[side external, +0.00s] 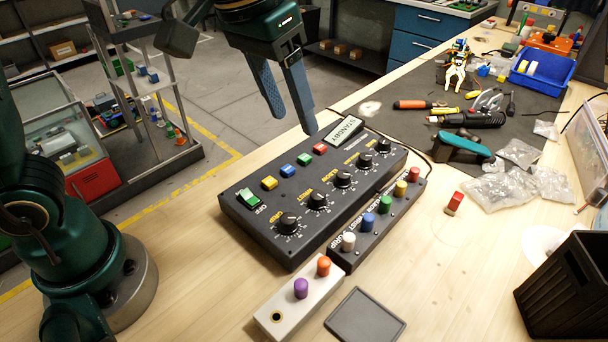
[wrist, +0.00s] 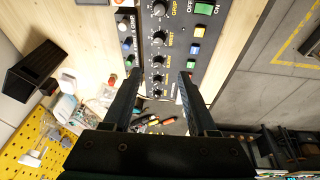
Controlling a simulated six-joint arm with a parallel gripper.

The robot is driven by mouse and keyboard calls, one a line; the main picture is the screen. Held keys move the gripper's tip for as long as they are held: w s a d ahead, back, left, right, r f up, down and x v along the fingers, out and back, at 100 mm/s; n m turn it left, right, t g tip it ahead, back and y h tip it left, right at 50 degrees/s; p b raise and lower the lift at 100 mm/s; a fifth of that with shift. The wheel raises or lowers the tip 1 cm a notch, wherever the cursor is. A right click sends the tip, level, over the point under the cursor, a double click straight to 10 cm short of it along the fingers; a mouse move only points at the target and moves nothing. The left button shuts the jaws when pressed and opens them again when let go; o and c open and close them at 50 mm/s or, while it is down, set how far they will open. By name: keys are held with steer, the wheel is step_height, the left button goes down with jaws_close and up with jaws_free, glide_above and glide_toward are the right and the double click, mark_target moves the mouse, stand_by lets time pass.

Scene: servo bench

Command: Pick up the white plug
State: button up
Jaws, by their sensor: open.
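The white plug (side external: 348,240) stands upright at the near end of the black plug strip (side external: 343,262), in a row with blue, green, yellow and red plugs. It also shows in the wrist view (wrist: 121,27), at the upper left. My gripper (side external: 294,121) is open and empty, with its fingers above the far side of the control box, well away from the white plug. In the wrist view the two fingers (wrist: 160,74) are spread apart, with part of the control box showing between them.
The black control box (side external: 270,242) with knobs and coloured buttons lies beside the strip. A pale block (side external: 272,317) holds purple and orange plugs and has an empty hole. A dark square tray (side external: 366,316) lies near it. A black bin (side external: 566,292) stands at right. Tools lie at the back.

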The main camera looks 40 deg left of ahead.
steer(key=w+d+f+m+g, duration=0.2)
steer(key=w+d+f, duration=0.1)
steer(key=d+f, duration=0.4)
steer(key=g, duration=0.1)
glide_above(349, 236)
steer(key=shift+m+y, duration=0.3)
steer(key=shift+y, duration=0.1)
step_height(349, 236, down, 5)
steer(key=shift+f, duration=2.5)
jaws_close()
